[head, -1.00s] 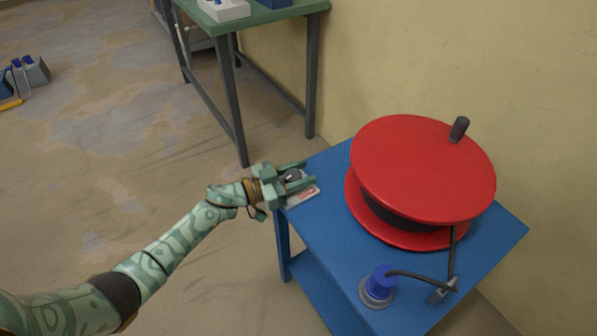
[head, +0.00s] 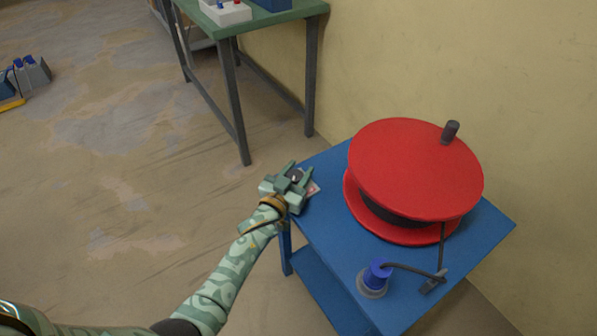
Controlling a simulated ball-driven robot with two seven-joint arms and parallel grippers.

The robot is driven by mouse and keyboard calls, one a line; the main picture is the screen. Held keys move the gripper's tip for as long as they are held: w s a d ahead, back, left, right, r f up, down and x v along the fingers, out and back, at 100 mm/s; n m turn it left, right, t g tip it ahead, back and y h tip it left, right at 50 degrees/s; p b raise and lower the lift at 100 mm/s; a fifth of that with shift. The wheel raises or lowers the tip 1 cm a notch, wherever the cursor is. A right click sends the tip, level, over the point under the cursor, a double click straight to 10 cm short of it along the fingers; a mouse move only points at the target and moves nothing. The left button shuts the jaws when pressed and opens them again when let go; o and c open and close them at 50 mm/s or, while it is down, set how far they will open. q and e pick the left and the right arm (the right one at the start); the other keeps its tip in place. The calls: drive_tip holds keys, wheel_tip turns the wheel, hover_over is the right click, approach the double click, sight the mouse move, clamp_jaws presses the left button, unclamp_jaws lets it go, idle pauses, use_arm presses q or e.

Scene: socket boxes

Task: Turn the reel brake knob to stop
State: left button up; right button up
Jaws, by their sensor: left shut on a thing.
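The reel (head: 415,168) is a big red disc drum with a dark hub and a dark crank handle (head: 450,132) on top, standing on a blue table (head: 335,240). The brake knob (head: 296,176) is a small dark round knob at the table's left corner, over a pale plate (head: 313,189) that shows only in part. My left gripper (head: 293,172) is at the knob, with its fingers on either side of it and shut on it. The gripper hides much of the knob and plate. My right gripper is out of view.
A blue plug (head: 376,277) stands on a grey base on the table's front, with a dark cable running to a small grey piece (head: 433,281) near the reel. A green table (head: 260,18) stands behind. A wall closes off the right. Open floor lies left.

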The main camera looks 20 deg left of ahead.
use_arm(q)
drive_tip(key=shift+y, duration=0.3)
drive_tip(key=o, duration=1)
drive_tip(key=shift+c, duration=0.2)
drive_tip(key=shift+s, duration=0.1)
drive_tip(key=shift+s+a+r+p, duration=0.1)
drive_tip(key=shift+s+p, duration=0.2)
drive_tip(key=shift+s, duration=0.05)
drive_tip(key=s+a+p, duration=0.2)
drive_tip(key=s+p, duration=0.2)
drive_tip(key=s, duration=1.1)
drive_tip(key=shift+s+p, duration=0.15)
drive_tip(key=shift+p, duration=0.25)
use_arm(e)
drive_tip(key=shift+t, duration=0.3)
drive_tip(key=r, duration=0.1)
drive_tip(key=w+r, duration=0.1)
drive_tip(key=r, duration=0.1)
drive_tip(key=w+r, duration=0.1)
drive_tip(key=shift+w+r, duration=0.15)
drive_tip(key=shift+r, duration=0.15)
